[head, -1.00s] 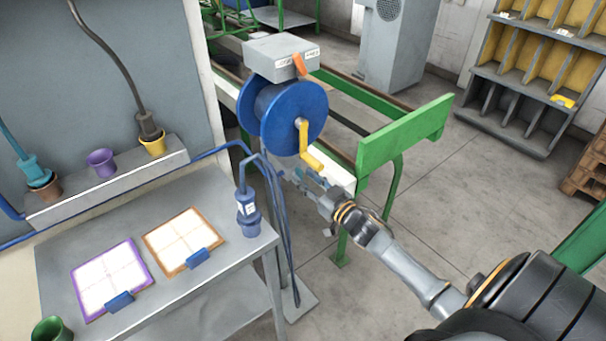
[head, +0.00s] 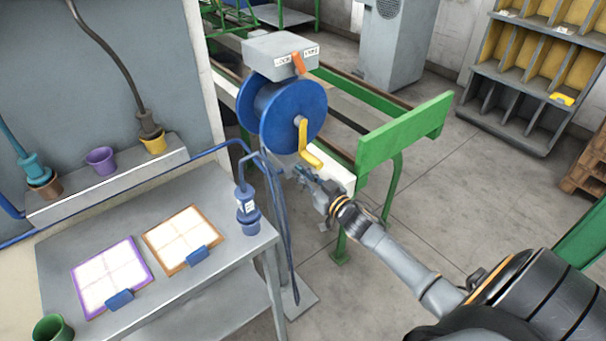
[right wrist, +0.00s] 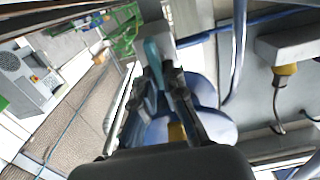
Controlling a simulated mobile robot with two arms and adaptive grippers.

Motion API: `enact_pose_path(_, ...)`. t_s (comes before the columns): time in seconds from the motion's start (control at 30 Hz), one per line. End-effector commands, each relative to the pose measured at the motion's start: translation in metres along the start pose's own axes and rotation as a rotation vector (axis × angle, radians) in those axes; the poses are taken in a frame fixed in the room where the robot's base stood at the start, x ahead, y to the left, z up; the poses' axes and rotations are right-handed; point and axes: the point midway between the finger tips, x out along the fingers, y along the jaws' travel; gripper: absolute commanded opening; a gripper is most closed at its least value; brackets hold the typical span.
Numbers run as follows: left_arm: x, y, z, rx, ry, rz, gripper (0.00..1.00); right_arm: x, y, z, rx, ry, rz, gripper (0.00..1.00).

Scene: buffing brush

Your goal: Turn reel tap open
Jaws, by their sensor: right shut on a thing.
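The blue hose reel (head: 290,108) stands at the near end of the green-and-white frame, with a yellow crank (head: 311,148) on its side. Below the crank, my right gripper (head: 308,180) reaches in from the lower right. In the right wrist view, a teal piece (right wrist: 153,58), which looks like the tap handle, sits at the fingertips (right wrist: 163,75). The right gripper is shut on it. In the head view the fingers largely hide the tap, so its exact angle is unclear. My left gripper is not in view.
Blue hoses hang beside the grey table (head: 215,272), left of my gripper. A green board (head: 404,134) stands close on the right. The floor (head: 470,215) beyond it is clear.

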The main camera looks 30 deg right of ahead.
Motion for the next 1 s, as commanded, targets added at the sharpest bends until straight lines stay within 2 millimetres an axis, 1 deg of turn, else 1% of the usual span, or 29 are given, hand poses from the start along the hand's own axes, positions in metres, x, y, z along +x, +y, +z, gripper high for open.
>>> enact_pose_path(0.03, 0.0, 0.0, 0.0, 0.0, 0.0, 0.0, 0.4, 0.001, 0.0, -0.003, -0.009, 0.005, 0.0, 0.0)
enact_pose_path(0.17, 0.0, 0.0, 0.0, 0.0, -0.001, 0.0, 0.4, 0.001, 0.0, -0.003, -0.048, 0.006, 0.0, 0.0)
enact_pose_path(0.37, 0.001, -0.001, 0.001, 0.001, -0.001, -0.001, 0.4, 0.002, -0.002, -0.004, -0.171, 0.008, 0.001, 0.0)
enact_pose_path(1.0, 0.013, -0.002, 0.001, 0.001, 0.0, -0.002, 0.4, 0.002, -0.009, -0.001, -0.769, 0.011, 0.005, 0.0)
